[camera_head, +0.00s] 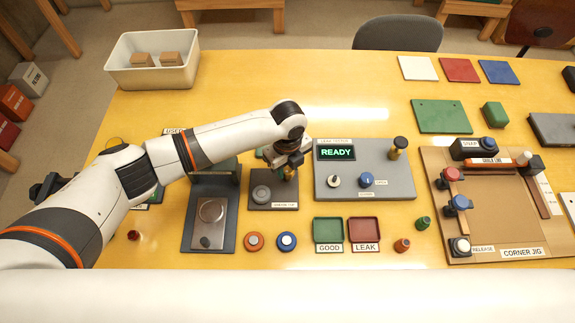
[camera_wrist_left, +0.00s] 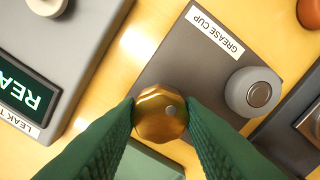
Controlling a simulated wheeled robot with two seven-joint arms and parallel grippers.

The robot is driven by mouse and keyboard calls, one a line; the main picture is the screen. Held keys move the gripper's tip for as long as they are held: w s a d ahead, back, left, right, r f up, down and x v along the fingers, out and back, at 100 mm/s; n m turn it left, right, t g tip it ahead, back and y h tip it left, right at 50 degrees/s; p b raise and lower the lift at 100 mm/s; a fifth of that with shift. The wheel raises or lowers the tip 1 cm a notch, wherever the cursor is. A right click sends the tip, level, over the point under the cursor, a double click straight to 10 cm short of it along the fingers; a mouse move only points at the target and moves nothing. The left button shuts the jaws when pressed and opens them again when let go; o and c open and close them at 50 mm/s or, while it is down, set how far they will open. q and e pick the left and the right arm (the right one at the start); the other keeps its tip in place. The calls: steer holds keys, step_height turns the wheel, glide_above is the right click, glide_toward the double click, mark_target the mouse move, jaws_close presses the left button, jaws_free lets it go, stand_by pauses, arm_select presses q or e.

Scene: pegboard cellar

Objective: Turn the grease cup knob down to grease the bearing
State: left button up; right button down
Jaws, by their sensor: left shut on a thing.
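The grease cup knob is a faceted brass piece (camera_wrist_left: 160,117) with a small light spot on top, seen from above in the left wrist view. It stands at the edge of a dark grey plate (camera_wrist_left: 188,65) labelled GREASE CUP. A round grey bearing housing (camera_wrist_left: 253,92) with a metal centre sits on the same plate, and it also shows in the head view (camera_head: 261,193). My left gripper (camera_wrist_left: 160,104) is shut on the knob, with a green finger on each side. In the head view my left gripper (camera_head: 288,170) partly hides the knob. My right gripper is out of view.
The leak tester (camera_head: 392,188) with its READY display (camera_head: 336,153) stands just right of the plate. A dark fixture (camera_head: 193,233) with a metal plate stands to its left. Orange and blue round parts (camera_head: 254,241) and green and red trays (camera_head: 328,230) lie in front.

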mark_target(288, 169)
arm_select(q)
steer(key=m, duration=0.3)
steer(key=shift+w+m+b, duration=0.1)
steer(key=shift+m+b, duration=0.25)
steer(key=shift+m, duration=0.05)
steer(key=m, duration=0.3)
steer(key=shift+m+b, duration=0.3)
steer(key=shift+b, duration=0.1)
steer(key=m+b, duration=0.1)
steer(key=m, duration=0.5)
steer(key=shift+b, duration=0.3)
steer(key=shift+r+m, duration=0.1)
steer(key=shift+m, duration=0.3)
steer(key=o, duration=1)
step_height(288, 169, up, 12)
steer(key=b, duration=0.3)
